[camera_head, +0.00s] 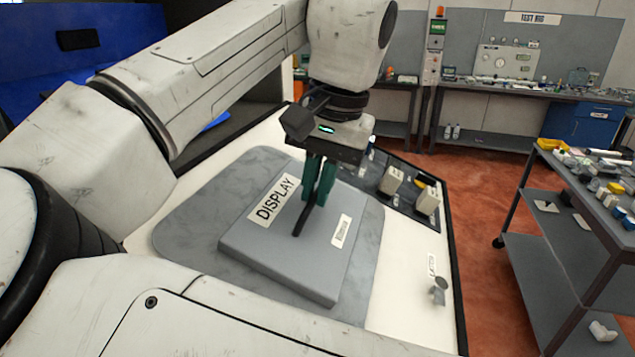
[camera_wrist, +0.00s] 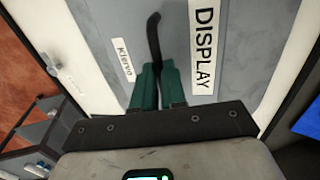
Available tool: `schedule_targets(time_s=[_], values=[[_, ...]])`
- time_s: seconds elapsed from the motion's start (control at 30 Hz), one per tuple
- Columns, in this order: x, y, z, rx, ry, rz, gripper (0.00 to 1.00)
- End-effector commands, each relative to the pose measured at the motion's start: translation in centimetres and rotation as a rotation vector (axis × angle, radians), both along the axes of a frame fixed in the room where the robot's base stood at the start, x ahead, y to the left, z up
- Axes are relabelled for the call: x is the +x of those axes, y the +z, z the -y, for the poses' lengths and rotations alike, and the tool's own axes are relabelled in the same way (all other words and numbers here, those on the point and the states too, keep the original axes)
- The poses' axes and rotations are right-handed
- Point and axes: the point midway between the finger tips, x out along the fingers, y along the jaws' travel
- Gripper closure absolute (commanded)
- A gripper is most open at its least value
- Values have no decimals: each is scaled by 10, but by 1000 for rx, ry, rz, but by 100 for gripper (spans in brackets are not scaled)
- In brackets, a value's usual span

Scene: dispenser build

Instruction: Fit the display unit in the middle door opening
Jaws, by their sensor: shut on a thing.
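The display unit (camera_head: 275,243) is a flat grey slab with a "DISPLAY" label, a smaller label and a black bar handle (camera_head: 303,217). My gripper (camera_head: 318,185) is shut on this handle. In the wrist view my green fingers (camera_wrist: 157,75) close on the handle (camera_wrist: 153,35), with the unit's grey face (camera_wrist: 174,25) in front. The unit lies over a larger rounded grey area (camera_head: 188,222) in the white door panel (camera_head: 400,290). I cannot tell whether it touches this area or sits in an opening; its underside is hidden.
A knob-like latch (camera_head: 438,290) stands on the white panel at the lower right. A dark section with cream blocks (camera_head: 392,180) lies beyond the unit. A grey cart with loose parts (camera_head: 575,185) stands at right. Red floor (camera_head: 480,230) lies free between cart and panel.

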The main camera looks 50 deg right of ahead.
Motion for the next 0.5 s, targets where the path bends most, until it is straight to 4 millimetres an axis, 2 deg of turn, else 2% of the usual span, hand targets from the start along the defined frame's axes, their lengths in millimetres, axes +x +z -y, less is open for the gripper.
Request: schedule_targets(time_s=[0.5], values=[[1,-2,-1,-1,0,1,100]])
